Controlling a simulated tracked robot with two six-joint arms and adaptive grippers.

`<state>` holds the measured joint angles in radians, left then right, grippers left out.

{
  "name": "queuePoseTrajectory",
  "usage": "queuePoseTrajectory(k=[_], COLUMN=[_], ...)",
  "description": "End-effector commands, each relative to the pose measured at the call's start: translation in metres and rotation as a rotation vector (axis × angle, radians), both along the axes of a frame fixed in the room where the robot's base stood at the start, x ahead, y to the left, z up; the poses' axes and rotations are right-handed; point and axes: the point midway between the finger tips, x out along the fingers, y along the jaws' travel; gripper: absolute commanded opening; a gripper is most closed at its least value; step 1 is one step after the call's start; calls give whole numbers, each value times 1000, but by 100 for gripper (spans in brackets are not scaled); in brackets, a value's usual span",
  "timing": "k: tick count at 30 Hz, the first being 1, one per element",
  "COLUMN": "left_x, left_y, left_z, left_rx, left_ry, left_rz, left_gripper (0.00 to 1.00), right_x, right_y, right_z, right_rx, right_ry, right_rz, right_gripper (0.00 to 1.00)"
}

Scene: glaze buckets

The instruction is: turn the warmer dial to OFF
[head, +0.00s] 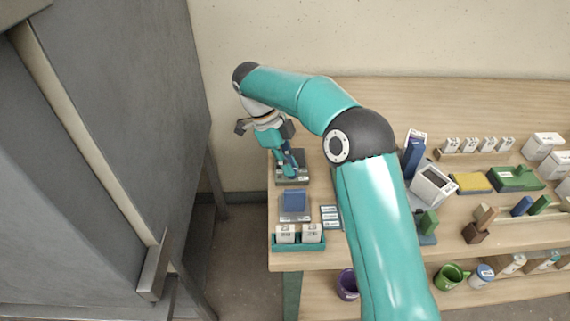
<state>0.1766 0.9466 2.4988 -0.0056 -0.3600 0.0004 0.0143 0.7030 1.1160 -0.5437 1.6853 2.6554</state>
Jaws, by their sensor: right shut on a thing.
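My right gripper (288,172) points down at the left end of the wooden table, over a small dark grey unit with a pale label, which looks like the warmer (281,181). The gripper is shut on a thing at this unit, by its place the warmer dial. The fingers hide the dial, so its pointer and its setting cannot be read. My left gripper is not in view.
In front of the warmer stand a blue block on a grey base (294,219) and a teal tray (297,246) with two white labelled boxes. My right arm covers the table's middle. A white device (433,185) stands right of it. A grey cabinet (120,90) stands left.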

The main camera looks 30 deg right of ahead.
Motion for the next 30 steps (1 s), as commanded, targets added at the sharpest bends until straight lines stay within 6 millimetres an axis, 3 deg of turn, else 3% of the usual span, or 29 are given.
queuePoseTrajectory(k=[4,5,9,20,30], left_x=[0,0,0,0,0], left_y=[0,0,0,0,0], left_z=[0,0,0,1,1], left_rx=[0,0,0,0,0], left_ry=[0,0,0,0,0], left_rz=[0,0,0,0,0], left_gripper=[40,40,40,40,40], right_x=[4,4,3,2,16], right_y=[0,0,0,0,7], right_z=[3,3,2,3,35], right_rx=[0,0,-1,-1,-2], right_ry=[-19,-19,-15,-9,-12], right_rz=[0,0,-1,-1,0], right_gripper=[0,16,36,36,36])
